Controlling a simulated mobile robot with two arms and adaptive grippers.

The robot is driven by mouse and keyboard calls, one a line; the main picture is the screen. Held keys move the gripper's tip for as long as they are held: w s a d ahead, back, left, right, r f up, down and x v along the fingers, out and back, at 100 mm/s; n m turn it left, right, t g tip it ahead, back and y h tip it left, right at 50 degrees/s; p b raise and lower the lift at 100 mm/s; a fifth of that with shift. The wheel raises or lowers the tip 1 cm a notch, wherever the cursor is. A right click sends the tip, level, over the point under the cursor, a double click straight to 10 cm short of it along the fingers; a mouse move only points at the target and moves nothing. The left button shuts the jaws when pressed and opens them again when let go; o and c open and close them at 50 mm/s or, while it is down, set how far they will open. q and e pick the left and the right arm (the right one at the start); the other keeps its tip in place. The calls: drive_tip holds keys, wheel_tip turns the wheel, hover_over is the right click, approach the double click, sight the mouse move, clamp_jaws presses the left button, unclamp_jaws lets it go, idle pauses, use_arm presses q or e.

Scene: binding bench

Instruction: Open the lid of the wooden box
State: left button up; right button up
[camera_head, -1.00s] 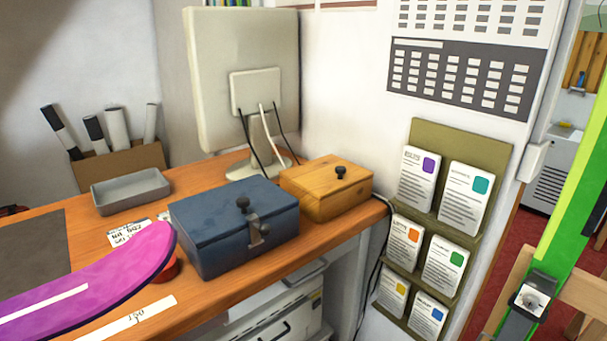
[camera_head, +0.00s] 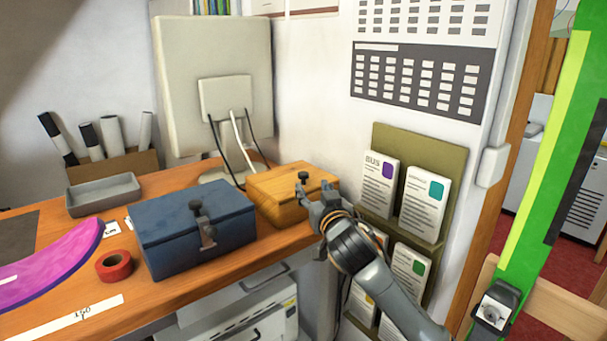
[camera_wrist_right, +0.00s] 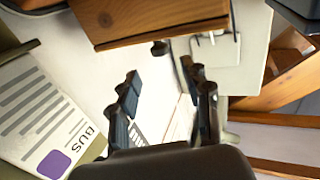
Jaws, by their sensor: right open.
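The wooden box (camera_head: 268,208) stands on the bench in front of the monitor, its lid shut, with a dark knob (camera_head: 304,177) on top. My right gripper (camera_head: 316,193) is open and empty, at the box's right front corner, close to the knob. Whether it touches the box cannot be told. In the right wrist view the box (camera_wrist_right: 150,20) is at the top, upside down, with the knob (camera_wrist_right: 160,48) beyond the open fingers (camera_wrist_right: 166,90). My left gripper is not in view.
A blue latched box (camera_head: 190,235) stands just left of the wooden box. Red tape (camera_head: 114,266) and a grey tray (camera_head: 103,194) are further left. The monitor (camera_head: 215,85) stands behind. A card rack (camera_head: 408,148) hangs on the wall right of the bench, close to my right arm.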

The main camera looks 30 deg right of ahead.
sight(305, 177)
drive_tip(key=p+x, duration=0.1)
drive_tip(key=x, duration=0.8)
drive_tip(key=shift+f, duration=0.1)
clamp_jaws()
